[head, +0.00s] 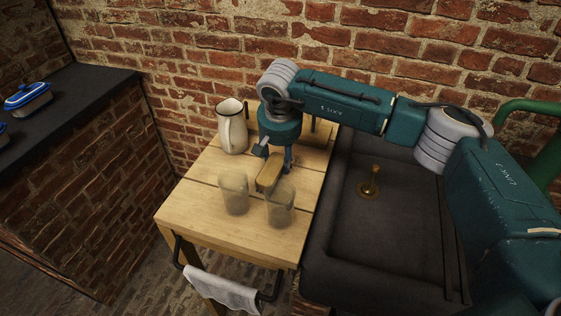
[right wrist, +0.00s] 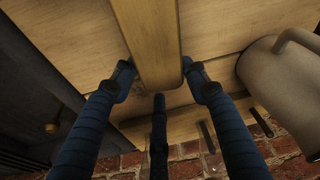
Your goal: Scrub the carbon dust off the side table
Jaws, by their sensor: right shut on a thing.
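The side table (head: 180,205) is a light wooden plank top beside the dark sink. My right gripper (head: 273,166) is over its middle, pointing down, shut on a wooden block that looks like a scrubbing brush (head: 269,176). In the right wrist view my right gripper (right wrist: 162,78) has its blue fingers on both sides of the brush (right wrist: 150,35). I cannot tell whether the brush touches the tabletop. Any bristles are hidden beneath it. I cannot make out carbon dust clearly on the visible planks. My left gripper is not in view.
Two cloudy glass jars, a left jar (head: 233,192) and a right jar (head: 280,200), stand close in front of the brush. A pale enamel pitcher (head: 232,127) stands at the back left. A towel (head: 222,290) hangs on the front rail. The sink (head: 385,230) lies right.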

